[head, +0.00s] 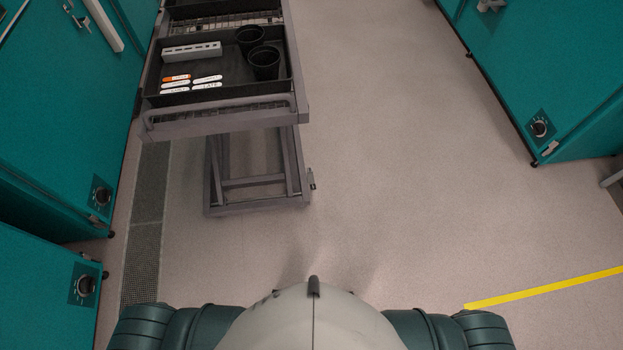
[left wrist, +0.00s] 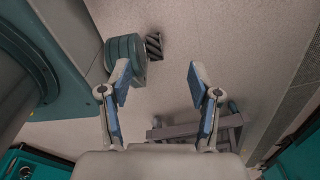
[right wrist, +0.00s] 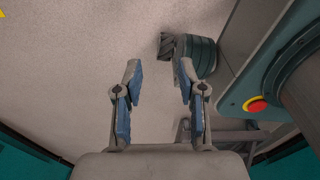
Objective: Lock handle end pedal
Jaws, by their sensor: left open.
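A grey cart (head: 258,208) stands ahead of me, left of the middle in the head view. Its handle (head: 220,117) runs across the end facing me. A small dark part (head: 311,179) sticks out at the right of its lower frame; it may be a pedal or caster fitting, too small to tell. My left gripper (left wrist: 158,70) is open and empty in the left wrist view, with grey frame bars (left wrist: 180,132) beyond it. My right gripper (right wrist: 158,70) is open and empty in the right wrist view. Neither gripper shows in the head view.
The cart's black tray (head: 215,97) holds two black pots (head: 264,62), a grey rack (head: 192,51) and several labels (head: 176,78). Teal chambers (head: 50,120) line the left and another (head: 545,75) stands right. A floor grate (head: 145,230) runs left. The floor right of the cart is clear.

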